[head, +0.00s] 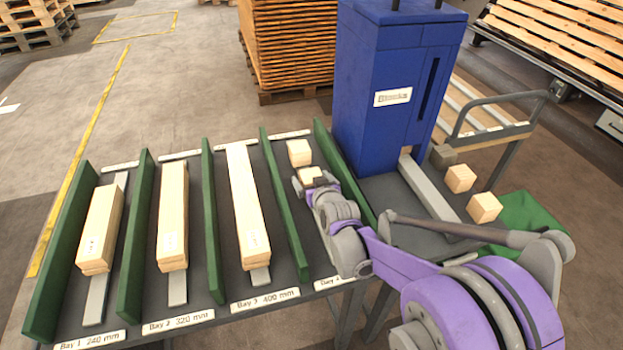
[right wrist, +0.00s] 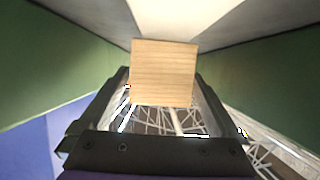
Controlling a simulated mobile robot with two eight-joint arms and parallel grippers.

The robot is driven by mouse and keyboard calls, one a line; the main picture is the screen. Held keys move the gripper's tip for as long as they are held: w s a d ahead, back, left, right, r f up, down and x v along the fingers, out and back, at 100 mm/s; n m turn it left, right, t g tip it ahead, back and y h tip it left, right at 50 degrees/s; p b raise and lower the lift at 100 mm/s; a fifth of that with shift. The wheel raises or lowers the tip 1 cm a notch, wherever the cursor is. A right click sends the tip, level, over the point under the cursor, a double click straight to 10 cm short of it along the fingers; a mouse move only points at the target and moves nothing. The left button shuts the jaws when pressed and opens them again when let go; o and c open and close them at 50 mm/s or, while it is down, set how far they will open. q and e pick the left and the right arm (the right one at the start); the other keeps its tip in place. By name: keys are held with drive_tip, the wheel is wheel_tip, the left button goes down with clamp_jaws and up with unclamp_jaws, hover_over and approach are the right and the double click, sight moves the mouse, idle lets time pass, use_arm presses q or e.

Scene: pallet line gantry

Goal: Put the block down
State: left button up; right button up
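The block (head: 312,174) is a short piece of pale wood in the rightmost bay, between green dividers. My right gripper (head: 313,183) reaches into this bay, with its fingers on either side of the block. In the right wrist view the block's square end face (right wrist: 163,72) fills the space between the fingers (right wrist: 163,95), which appear closed on it. Whether the block's underside touches the bay floor is hidden. Another short wooden block (head: 299,152) lies just beyond it in the same bay. My left gripper is not in view.
Longer boards lie in Bay 1 (head: 100,230), Bay 2 (head: 173,215) and Bay 3 (head: 247,205). Green dividers (head: 284,205) stand close on both sides. A blue machine (head: 365,110) rises behind right.

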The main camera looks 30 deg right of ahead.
drive_tip(key=shift+r, duration=0.1)
drive_tip(key=shift+s+r, duration=0.15)
drive_tip(key=shift+r, duration=0.05)
drive_tip(key=p+v, duration=0.2)
drive_tip(key=v, duration=0.9)
drive_tip(key=shift+s+a, duration=0.1)
drive_tip(key=shift+s, duration=0.25)
